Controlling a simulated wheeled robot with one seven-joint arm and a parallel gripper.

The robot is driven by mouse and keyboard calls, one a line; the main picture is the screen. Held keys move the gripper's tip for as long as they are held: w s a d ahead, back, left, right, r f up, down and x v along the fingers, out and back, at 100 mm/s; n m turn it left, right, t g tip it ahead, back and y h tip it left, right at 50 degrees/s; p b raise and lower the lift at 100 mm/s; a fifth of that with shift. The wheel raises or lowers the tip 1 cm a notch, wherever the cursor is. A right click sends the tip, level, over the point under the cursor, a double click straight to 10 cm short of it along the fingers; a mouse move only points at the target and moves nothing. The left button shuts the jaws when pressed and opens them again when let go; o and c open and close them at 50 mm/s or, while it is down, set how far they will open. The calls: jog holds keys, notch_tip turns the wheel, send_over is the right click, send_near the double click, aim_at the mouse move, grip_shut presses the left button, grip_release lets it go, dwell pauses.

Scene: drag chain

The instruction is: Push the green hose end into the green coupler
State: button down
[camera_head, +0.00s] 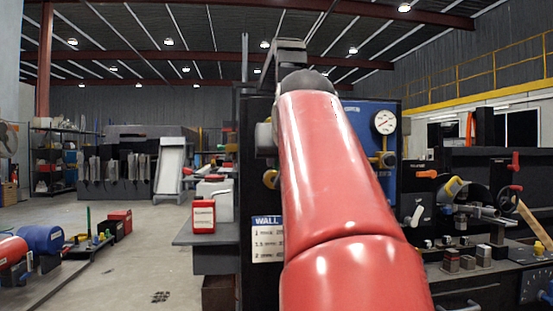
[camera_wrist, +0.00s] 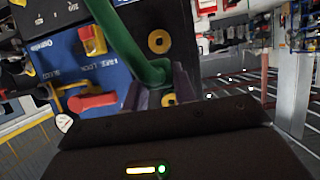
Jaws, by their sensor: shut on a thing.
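The green hose (camera_wrist: 118,38) runs down from the top of the wrist view and bends at its lower end. My gripper (camera_wrist: 160,86) is shut on the green hose near this bend, with a grey-purple finger on each side. The hose tip is hidden or cannot be made out between the fingers. I cannot pick out a green coupler in either view. In the head view my red arm covers the middle, and the hose does not show.
A blue panel (camera_wrist: 66,62) beside the hose carries a red lever (camera_wrist: 92,101) and a yellow box with a red button (camera_wrist: 92,40). A yellow ring (camera_wrist: 159,41) is on the dark face close by. A pressure gauge (camera_head: 384,122) is on the wall panel.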

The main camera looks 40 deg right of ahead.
notch_tip(320, 180, up, 7)
jog(key=shift+w+d+r+p, duration=0.1)
jog(key=shift+r+p, duration=0.1)
jog(key=shift+p, duration=0.2)
jog(key=shift+r, duration=0.45)
